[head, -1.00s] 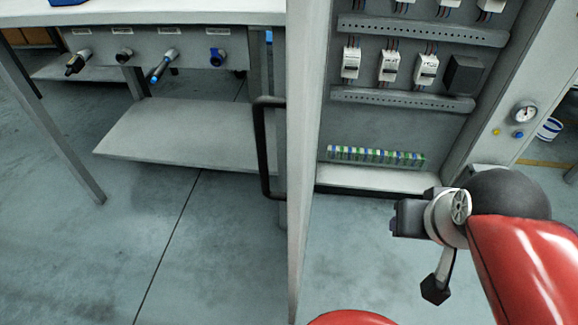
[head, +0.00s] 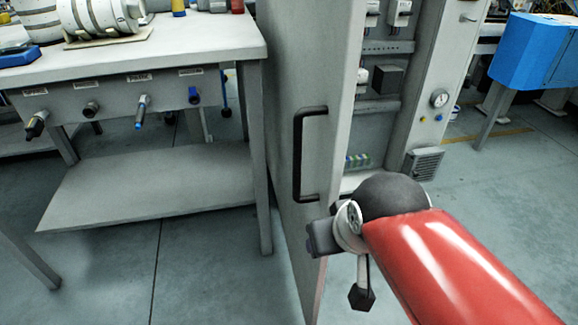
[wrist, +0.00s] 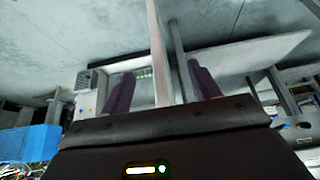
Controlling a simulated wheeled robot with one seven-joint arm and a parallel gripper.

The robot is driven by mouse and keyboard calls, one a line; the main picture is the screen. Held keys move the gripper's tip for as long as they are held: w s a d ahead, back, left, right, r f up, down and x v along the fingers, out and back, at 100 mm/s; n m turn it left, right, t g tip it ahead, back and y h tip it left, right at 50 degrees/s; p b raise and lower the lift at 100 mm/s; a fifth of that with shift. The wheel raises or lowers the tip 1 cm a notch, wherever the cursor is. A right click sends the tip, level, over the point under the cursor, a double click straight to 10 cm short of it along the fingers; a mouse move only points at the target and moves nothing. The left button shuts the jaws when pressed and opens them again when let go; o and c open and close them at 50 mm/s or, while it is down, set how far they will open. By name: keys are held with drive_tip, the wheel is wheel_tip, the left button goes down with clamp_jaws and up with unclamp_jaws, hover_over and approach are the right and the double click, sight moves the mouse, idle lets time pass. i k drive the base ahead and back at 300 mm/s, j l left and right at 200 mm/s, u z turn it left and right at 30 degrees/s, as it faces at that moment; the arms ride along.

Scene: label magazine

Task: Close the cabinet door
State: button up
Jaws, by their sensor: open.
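The pale grey cabinet door (head: 282,95) stands open in the head view. Its outer face carries a dark bracket handle (head: 298,160). Right of the door, the cabinet's interior shows electrical modules (head: 397,14). My gripper (head: 320,237) overlaps the door's lower free edge in the head view, below and right of the handle; its fingers are mostly hidden there. In the wrist view, my gripper (wrist: 160,80) is open, with purple fingers apart. The door's narrow edge (wrist: 156,40) runs between them in the picture. I cannot tell whether either finger touches it.
A workbench (head: 160,55) with a lower shelf (head: 150,190) stands left of the door, its near leg (head: 258,150) close to it. A blue box-like unit (head: 535,55) stands at far right. Open floor (head: 480,240) lies to the right.

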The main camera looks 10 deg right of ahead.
sight(317, 45)
drive_tip(key=k+j+z, duration=0.1)
drive_tip(key=j+z, duration=0.25)
drive_tip(key=k+j+z, duration=0.15)
drive_tip(key=z, duration=0.2)
drive_tip(key=k+j+z, duration=0.2)
drive_tip(key=z, duration=0.15)
drive_tip(key=i+l, duration=0.1)
drive_tip(key=l, duration=0.2)
drive_tip(key=i+l, duration=0.15)
drive_tip(key=l, duration=0.15)
